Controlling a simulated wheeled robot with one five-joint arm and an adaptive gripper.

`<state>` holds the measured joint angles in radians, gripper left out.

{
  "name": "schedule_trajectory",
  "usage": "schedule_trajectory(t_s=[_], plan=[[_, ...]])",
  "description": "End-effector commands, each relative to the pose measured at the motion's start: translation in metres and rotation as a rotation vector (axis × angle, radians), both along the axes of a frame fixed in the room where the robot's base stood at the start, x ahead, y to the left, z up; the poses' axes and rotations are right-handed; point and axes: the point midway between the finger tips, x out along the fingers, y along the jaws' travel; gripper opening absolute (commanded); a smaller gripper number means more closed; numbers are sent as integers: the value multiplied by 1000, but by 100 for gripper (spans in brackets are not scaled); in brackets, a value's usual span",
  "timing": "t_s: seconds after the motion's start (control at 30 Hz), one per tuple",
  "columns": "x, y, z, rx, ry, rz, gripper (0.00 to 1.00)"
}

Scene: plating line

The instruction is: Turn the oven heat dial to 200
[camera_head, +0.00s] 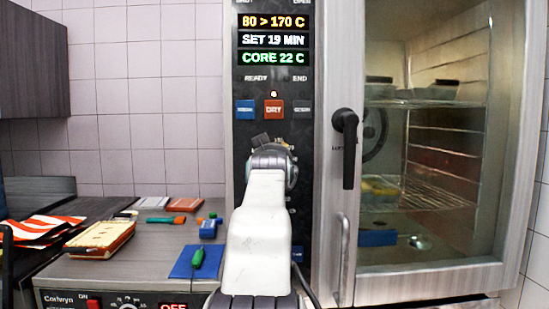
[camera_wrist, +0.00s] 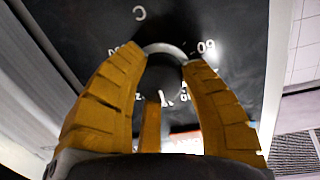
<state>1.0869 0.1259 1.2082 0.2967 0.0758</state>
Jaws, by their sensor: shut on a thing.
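The oven's dark control panel (camera_head: 274,92) stands upright ahead of me in the head view. Its display (camera_head: 273,40) reads 80 > 170 C, SET 19 MIN and CORE 22 C. In the wrist view the round dark heat dial (camera_wrist: 168,78) has a pale rim, with partly covered markings around it. My gripper (camera_wrist: 165,60) has its yellow fingers on both sides of the dial and is shut on it. In the head view my arm hides the dial and most of the gripper.
The oven's glass door (camera_head: 430,150) is closed, with a black handle (camera_head: 347,140) just right of the panel. On the left counter are a blue board (camera_head: 192,264) with a green-handled tool, a tan tray (camera_head: 103,238) and several small items. Pale tiled wall lies behind.

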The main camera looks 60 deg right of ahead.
Motion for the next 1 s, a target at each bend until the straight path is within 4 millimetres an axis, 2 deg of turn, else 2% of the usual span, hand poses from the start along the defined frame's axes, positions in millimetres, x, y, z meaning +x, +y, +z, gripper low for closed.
schedule_trajectory(t_s=[0.47,0.5,0.8,1.0], plan=[[2,0,1,6,-15,2,8],[2,0,1,6,-15,2,42],[1,0,0,7,-14,1,68],[1,0,0,7,-14,0,68]])
